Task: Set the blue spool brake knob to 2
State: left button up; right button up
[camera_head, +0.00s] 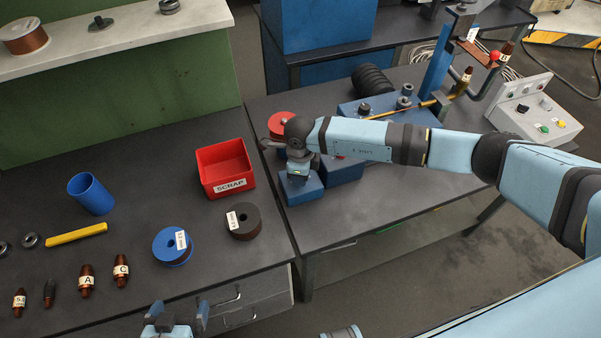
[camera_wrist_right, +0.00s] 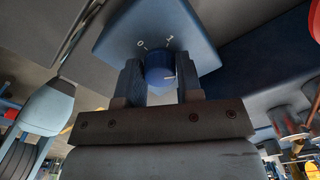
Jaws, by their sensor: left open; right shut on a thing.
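The blue spool brake knob (camera_wrist_right: 157,66) is on a blue box (camera_wrist_right: 205,45) in the right wrist view. Marks 0 and 1 show on the box above the knob; no 2 is visible. My right gripper (camera_wrist_right: 161,78) is shut on the knob, one finger on each side. In the head view, my right gripper (camera_head: 300,172) is at the blue box (camera_head: 303,191) near the bench's left edge, and the knob is hidden. My left gripper (camera_head: 175,322) is open and empty at the bottom edge.
A red scrap bin (camera_head: 225,168) stands left of the box. A blue spool (camera_head: 172,247) and a dark spool (camera_head: 244,221) lie on the left bench. A red disc (camera_head: 281,124) is just behind my right gripper. A grey control box (camera_head: 535,110) stands at right.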

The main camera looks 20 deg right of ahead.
jog(key=o, duration=0.9)
jog(key=shift+r, duration=0.15)
notch_tip(320, 180, up, 14)
jog(key=shift+f+b, duration=0.2)
jog(key=shift+b, duration=0.7)
